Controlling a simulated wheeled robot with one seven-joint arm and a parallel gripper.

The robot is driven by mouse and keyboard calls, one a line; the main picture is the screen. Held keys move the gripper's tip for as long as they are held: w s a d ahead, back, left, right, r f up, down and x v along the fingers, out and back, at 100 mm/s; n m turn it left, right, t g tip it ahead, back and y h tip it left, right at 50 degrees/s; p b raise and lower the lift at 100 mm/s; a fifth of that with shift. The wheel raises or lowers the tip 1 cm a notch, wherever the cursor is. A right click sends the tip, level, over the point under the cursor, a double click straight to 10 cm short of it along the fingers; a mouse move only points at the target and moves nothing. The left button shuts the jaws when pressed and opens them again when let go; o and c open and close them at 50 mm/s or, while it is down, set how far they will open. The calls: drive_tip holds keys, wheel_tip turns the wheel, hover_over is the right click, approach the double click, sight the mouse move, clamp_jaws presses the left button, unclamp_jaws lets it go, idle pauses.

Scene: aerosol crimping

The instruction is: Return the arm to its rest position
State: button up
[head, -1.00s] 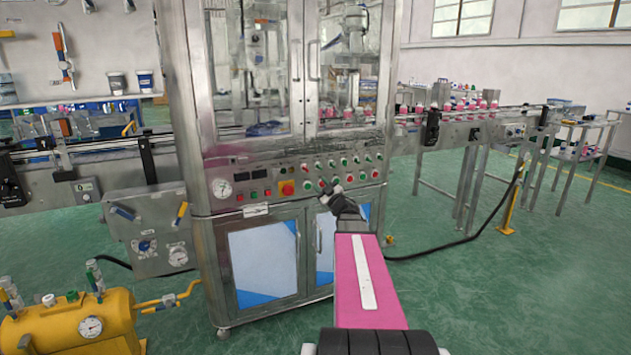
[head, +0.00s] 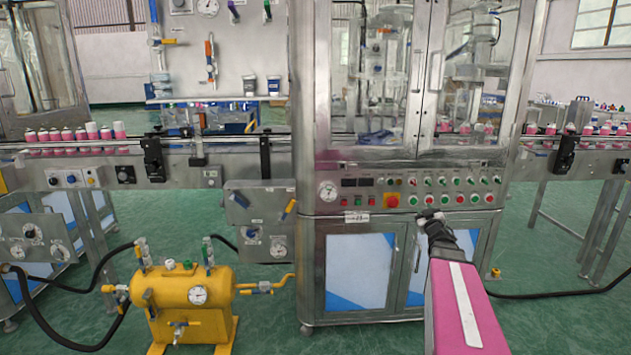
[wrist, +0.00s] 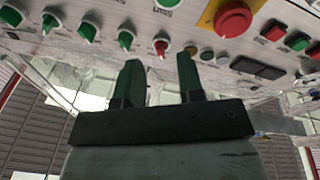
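My gripper (head: 431,216) is at the end of my pink arm (head: 462,305), which reaches forward in front of the crimping machine's cabinet. In the head view the gripper is small and overlaps the lower edge of the control panel (head: 348,200). In the wrist view the two dark green fingers of my gripper (wrist: 159,62) stand apart with nothing between them. The panel's red and green knobs lie beyond the fingertips, and a large red button (wrist: 233,18) on a yellow plate is at upper right.
The machine's cabinet doors (head: 357,270) are close beyond the arm. A yellow tank (head: 190,300) with gauges and hoses stands at lower left. Conveyors with pink cans (head: 78,134) run on both sides. Green floor (head: 560,325) is open at lower right.

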drive_tip(key=s+a+f+m+g+h, duration=0.25)
drive_tip(key=s+a+f+g, duration=0.2)
drive_tip(key=f, duration=0.25)
drive_tip(key=s+a+f+m+g+h, duration=0.1)
drive_tip(key=s+a+f+m+g, duration=0.2)
drive_tip(key=a+f+g, duration=0.4)
drive_tip(key=s+a+f+g+y, duration=0.2)
drive_tip(key=s+a+f+g, duration=0.2)
drive_tip(key=s+a, duration=0.2)
drive_tip(key=s+a+f+g+y, duration=0.2)
drive_tip(key=s+a+f+g, duration=0.2)
drive_tip(key=s+a, duration=0.3)
drive_tip(key=s, duration=0.4)
drive_tip(key=shift+f+n, duration=0.35)
drive_tip(key=shift+f, duration=0.05)
drive_tip(key=shift+a+g, duration=0.1)
drive_tip(key=shift+g, duration=0.15)
